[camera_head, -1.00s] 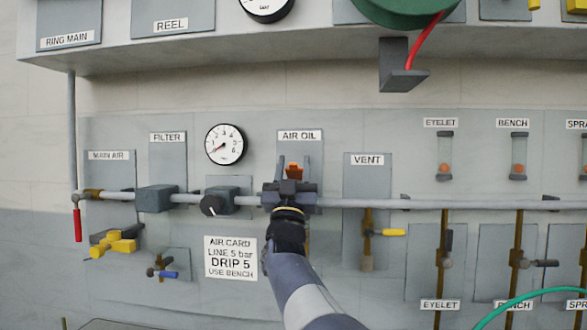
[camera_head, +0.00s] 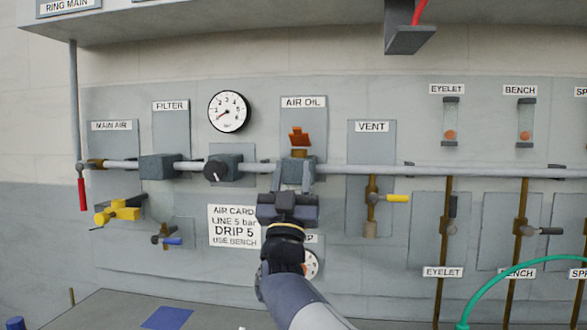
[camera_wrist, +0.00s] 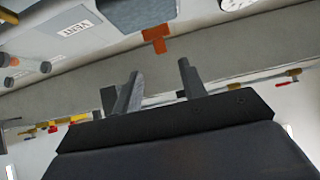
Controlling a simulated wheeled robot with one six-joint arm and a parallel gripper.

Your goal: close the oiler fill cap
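The orange oiler fill cap (camera_head: 299,137) is under the AIR OIL label (camera_head: 304,103). It looks raised and tilted above a brass neck (camera_head: 299,153), so it appears open. In the wrist view the cap shows as an orange T shape (camera_wrist: 156,37) beyond the fingertips. My gripper (camera_head: 292,176) is just below the cap, in front of the pipe, with its fingers pointing up. The two fingers stand apart in the wrist view (camera_wrist: 158,78) with nothing between them. My gripper hides most of the oiler's lower body.
A grey pipe (camera_head: 430,172) crosses the panel. The regulator knob (camera_head: 214,171) is to the left, and the VENT valve with its yellow handle (camera_head: 397,198) to the right. A dial (camera_head: 311,264) is partly hidden by my arm. An overhead bracket (camera_head: 410,40) juts out above right.

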